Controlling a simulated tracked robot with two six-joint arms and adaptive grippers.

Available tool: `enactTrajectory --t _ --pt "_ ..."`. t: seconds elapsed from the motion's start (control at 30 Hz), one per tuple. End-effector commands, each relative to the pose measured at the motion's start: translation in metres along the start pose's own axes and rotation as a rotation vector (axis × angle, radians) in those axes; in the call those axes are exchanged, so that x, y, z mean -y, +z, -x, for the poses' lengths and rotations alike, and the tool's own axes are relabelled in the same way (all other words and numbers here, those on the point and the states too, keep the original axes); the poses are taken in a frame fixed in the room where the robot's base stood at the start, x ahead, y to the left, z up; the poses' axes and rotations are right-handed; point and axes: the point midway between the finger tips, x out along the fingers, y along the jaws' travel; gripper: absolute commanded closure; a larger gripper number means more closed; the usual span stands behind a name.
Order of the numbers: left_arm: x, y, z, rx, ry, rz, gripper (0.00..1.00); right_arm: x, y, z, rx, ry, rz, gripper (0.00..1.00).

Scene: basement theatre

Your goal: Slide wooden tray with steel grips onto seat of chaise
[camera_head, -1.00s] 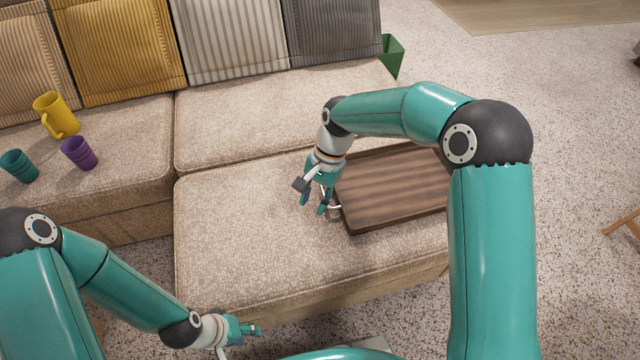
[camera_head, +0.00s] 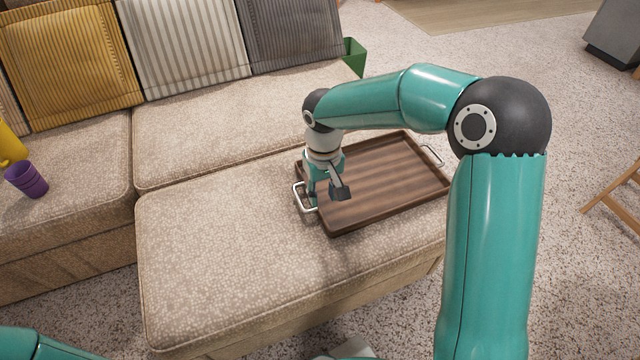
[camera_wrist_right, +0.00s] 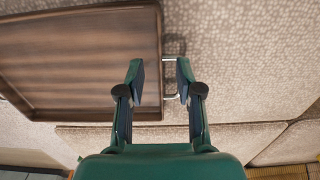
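The wooden tray (camera_head: 395,185) is dark brown with a raised rim and lies on the right part of the chaise seat (camera_head: 210,245). Its right end reaches the seat's edge. One steel grip (camera_head: 297,194) is on its left end, the other steel grip (camera_head: 433,155) on its right end. My right gripper (camera_head: 326,197) is at the left end, pointing down by the near grip and partly hiding it. In the right wrist view its fingers (camera_wrist_right: 159,82) are apart, with the steel grip (camera_wrist_right: 171,97) between them and the tray (camera_wrist_right: 80,60) at left. My left gripper is out of view.
Several striped cushions (camera_head: 190,40) line the backrest. A green bin (camera_head: 353,56) is behind the chaise. The seat left of the tray is clear.

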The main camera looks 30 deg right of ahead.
Motion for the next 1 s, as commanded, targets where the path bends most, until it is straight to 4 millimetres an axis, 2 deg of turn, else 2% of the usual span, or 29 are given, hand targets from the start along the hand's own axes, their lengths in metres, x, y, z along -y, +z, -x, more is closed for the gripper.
enactTrajectory --t 0.03,0.1,0.4,0.6,0.9,1.0 --pt "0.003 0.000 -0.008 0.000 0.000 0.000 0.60 0.000 0.001 -0.016 0.004 0.000 0.000 0.65" --pt "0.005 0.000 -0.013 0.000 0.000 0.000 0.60 0.000 0.001 -0.030 0.002 0.001 0.001 0.65" --pt "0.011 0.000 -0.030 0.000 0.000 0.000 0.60 -0.001 0.000 -0.077 0.002 0.000 -0.001 0.65" --pt "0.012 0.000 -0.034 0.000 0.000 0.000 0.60 -0.001 0.000 -0.089 0.000 -0.001 -0.002 0.65" --pt "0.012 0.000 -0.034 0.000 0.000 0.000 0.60 -0.001 0.001 -0.089 0.000 -0.001 -0.002 0.65" --pt "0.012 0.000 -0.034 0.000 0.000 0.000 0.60 -0.001 0.001 -0.089 0.000 -0.001 -0.003 0.80"
